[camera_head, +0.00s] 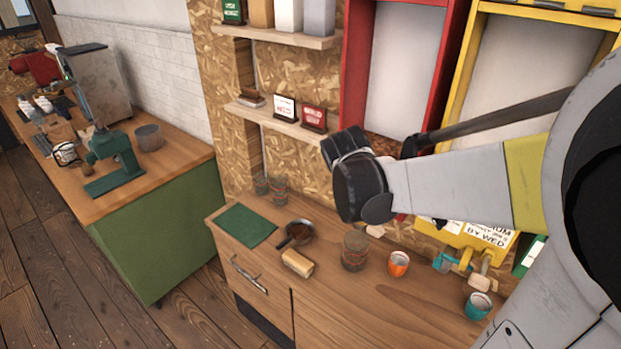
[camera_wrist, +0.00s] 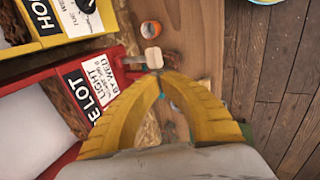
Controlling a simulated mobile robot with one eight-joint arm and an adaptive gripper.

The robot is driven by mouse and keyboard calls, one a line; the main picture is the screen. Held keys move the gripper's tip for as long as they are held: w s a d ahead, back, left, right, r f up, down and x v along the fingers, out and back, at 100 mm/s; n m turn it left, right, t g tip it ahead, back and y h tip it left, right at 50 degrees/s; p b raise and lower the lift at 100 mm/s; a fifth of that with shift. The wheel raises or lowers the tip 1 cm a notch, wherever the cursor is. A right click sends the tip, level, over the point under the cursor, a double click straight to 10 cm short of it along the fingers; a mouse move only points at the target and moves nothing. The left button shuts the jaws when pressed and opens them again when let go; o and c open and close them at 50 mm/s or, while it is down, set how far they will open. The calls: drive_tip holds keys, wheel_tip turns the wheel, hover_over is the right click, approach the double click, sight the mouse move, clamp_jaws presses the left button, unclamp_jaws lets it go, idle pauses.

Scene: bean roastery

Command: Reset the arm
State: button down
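My arm reaches across the head view from the right, with its dark joint (camera_head: 360,185) above the wooden counter (camera_head: 340,315). My gripper (camera_wrist: 160,73) shows in the wrist view as two yellow fingers. Their tips come together, and I see nothing held between them. A pale block (camera_wrist: 153,57) lies just past the tips, beside a red dispenser part; it looks like that dispenser's handle. My fingers do not show in the head view.
The counter holds a green mat (camera_head: 245,226), a dark pan (camera_head: 299,233), a glass jar (camera_head: 355,251), an orange cup (camera_head: 398,263) and a teal cup (camera_head: 478,306). Red (camera_head: 352,70) and yellow (camera_head: 462,70) dispensers stand behind my arm. Open floor (camera_head: 60,290) lies at lower left.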

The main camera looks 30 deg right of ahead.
idle(0.6)
drive_tip(key=s+a+f+m+t+y+b, duration=0.2)
drive_tip(key=s+a+f+b, duration=0.1)
drive_tip(key=a+f+b, duration=0.5)
drive_tip(key=s+a+f+m+t+y+b, duration=0.2)
drive_tip(key=s+a+f+t+b, duration=0.1)
drive_tip(key=a+f+b, duration=0.6)
drive_tip(key=s+a+b, duration=0.1)
drive_tip(key=a+b, duration=0.3)
drive_tip(key=b, duration=0.1)
drive_tip(key=shift+f+y, duration=0.15)
drive_tip(key=shift+y, duration=0.25)
